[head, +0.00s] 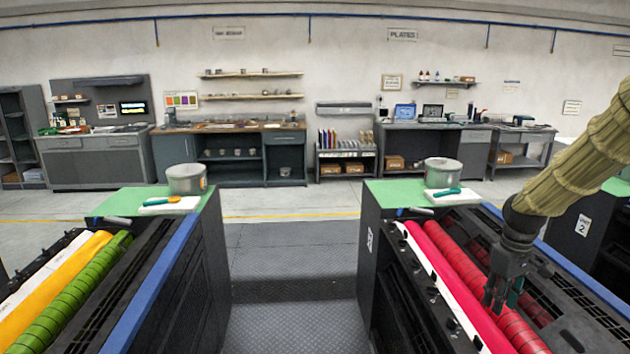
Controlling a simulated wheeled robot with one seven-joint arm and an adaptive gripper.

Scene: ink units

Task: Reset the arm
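My gripper (503,298) is dark and hangs at the end of my tan-sleeved arm, at the right. It points down over the red rollers (470,265) of the right ink unit (375,265). A small teal patch shows at its fingers; whether this is part of the gripper or a thing in it, I cannot tell. Whether the fingers touch the rollers is also unclear.
A grey pot (442,172) and a teal-handled tool (446,192) on a white pad sit on the right unit's green top. The left unit (190,280) carries a similar pot (186,179). A clear aisle (290,270) runs between the units.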

